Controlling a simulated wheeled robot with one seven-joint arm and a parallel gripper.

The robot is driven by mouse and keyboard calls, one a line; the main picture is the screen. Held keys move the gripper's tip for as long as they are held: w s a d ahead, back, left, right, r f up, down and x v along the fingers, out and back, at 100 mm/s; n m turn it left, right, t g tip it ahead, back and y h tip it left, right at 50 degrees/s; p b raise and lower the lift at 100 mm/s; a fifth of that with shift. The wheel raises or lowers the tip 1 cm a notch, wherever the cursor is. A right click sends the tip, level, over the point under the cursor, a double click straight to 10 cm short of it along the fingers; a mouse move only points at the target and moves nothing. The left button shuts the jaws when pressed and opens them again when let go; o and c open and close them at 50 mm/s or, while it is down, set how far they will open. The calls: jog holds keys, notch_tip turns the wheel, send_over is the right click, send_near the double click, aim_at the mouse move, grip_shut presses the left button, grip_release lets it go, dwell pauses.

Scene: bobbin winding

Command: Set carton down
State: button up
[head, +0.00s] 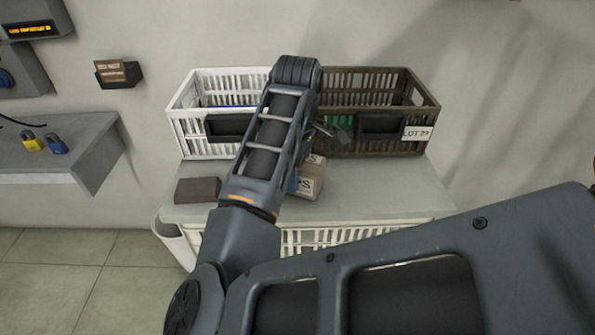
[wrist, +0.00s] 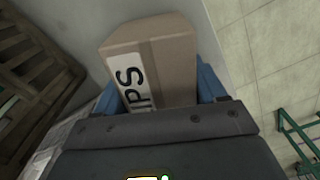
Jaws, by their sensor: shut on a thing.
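The carton (head: 312,182) is a small brown box with a white label showing part of a word ending in "PS". It is partly hidden behind my arm in the head view, at the middle of the grey counter (head: 390,185). In the wrist view the carton (wrist: 175,62) sits between the two blue fingers of my gripper (wrist: 160,90), one on each side. My gripper is shut on it. In the head view only a bit of a blue finger shows beside the carton. I cannot tell whether its underside touches the counter.
A white crate (head: 188,137) and a dark brown crate (head: 432,108) labelled "LOT 29" stand behind on the counter. A dark brown block (head: 197,190) lies at the counter's left. The counter right of the carton is clear. A white bin (head: 172,240) stands below left.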

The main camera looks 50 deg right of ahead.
jog(key=shift+f, duration=0.45)
jog(key=shift+f, duration=0.1)
jog(key=o, duration=1.1)
jog(key=shift+o, duration=0.2)
